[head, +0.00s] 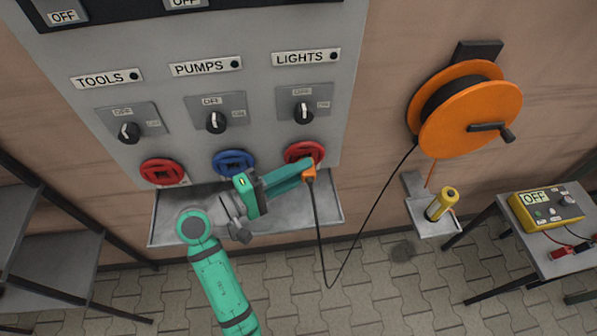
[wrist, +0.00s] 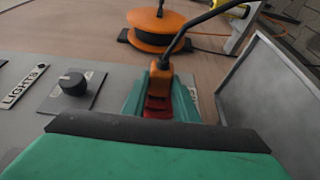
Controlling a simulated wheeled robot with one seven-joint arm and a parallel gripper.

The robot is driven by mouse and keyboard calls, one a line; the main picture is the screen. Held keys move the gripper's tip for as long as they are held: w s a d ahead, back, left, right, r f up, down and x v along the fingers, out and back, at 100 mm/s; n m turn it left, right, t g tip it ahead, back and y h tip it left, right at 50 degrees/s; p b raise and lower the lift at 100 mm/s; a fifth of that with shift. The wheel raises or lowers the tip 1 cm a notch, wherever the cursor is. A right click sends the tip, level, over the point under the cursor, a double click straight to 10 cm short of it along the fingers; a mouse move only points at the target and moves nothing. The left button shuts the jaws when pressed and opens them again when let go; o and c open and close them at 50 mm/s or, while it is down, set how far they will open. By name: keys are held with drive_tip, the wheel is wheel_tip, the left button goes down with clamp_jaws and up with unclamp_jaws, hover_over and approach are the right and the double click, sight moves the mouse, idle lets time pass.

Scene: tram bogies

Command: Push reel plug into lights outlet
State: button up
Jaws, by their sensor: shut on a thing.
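The orange reel plug (head: 309,175) with its black cable is held between the fingers of my gripper (head: 304,168). In the wrist view the plug (wrist: 160,82) stands between the green fingers, directly in front of the red lights outlet (wrist: 158,108). The lights outlet (head: 303,150) is red and sits below the LIGHTS label (head: 306,57) and its switch (head: 303,112). My fingers cover part of the outlet. I cannot tell how deep the plug sits in it. The cable reel (head: 470,108) is orange, on the wall at the right.
A blue outlet (head: 233,162) and another red outlet (head: 162,171) sit to the left. A grey tray (head: 172,222) juts out below the panel. A yellow cylinder (head: 441,204) stands on a small shelf, and a yellow meter (head: 548,207) on a table at right.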

drive_tip(key=shift+w+a, duration=0.1)
drive_tip(key=shift+w, duration=0.2)
drive_tip(key=o, duration=1.1)
drive_tip(key=shift+c, duration=0.2)
drive_tip(key=v, duration=1)
drive_tip(key=shift+s+a, duration=0.25)
drive_tip(key=shift+a, duration=0.1)
